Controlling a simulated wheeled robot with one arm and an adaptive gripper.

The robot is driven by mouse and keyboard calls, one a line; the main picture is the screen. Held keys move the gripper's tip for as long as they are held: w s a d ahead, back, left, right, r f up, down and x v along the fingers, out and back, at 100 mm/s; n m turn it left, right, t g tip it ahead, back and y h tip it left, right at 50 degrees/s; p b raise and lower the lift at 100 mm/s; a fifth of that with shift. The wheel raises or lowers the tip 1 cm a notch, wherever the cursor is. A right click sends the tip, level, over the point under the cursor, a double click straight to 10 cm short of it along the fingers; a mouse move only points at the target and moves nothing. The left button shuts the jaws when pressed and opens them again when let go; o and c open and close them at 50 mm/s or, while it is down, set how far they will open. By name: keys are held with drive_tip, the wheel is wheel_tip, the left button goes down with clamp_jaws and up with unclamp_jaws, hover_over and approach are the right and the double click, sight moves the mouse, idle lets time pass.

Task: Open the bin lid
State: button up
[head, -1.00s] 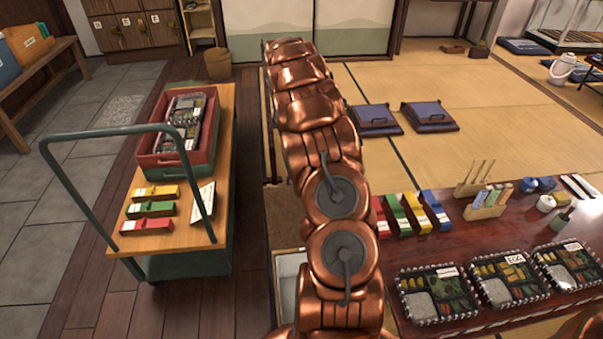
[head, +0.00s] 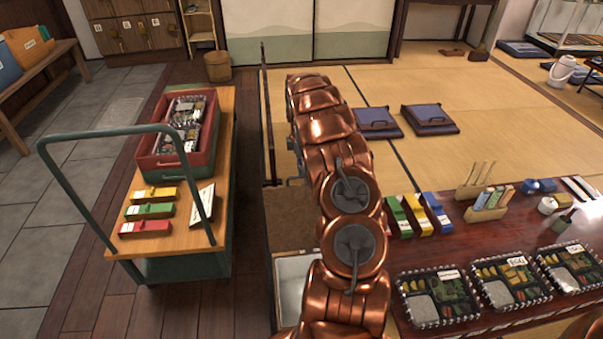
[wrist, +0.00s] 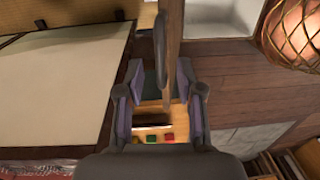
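My gripper (wrist: 162,108) shows in the wrist view with its two purple-padded fingers apart. An upright brown wooden panel (wrist: 172,60), seen nearly edge-on, with a dark rounded piece beside it, runs down between the fingers; I see no grip on it. A thin dark upright panel (head: 268,115) stands left of my arm in the head view. A pale open-looking box (head: 288,290) sits low beside my arm, partly hidden, with a brown flat surface (head: 292,222) behind it. I cannot tell which of these is the bin or its lid. My arm hides the gripper in the head view.
A cart (head: 217,235) with a green handle carries a red crate (head: 150,165) and coloured boxes on the left. A low table (head: 470,245) with bento trays stands on the right. A round basket (head: 218,65) stands at the back. Dark floorboards (head: 245,150) are clear beside the cart.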

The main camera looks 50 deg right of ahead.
drive_tip(key=shift+f, duration=1.2)
drive_tip(key=shift+c, duration=0.4)
clamp_jaws()
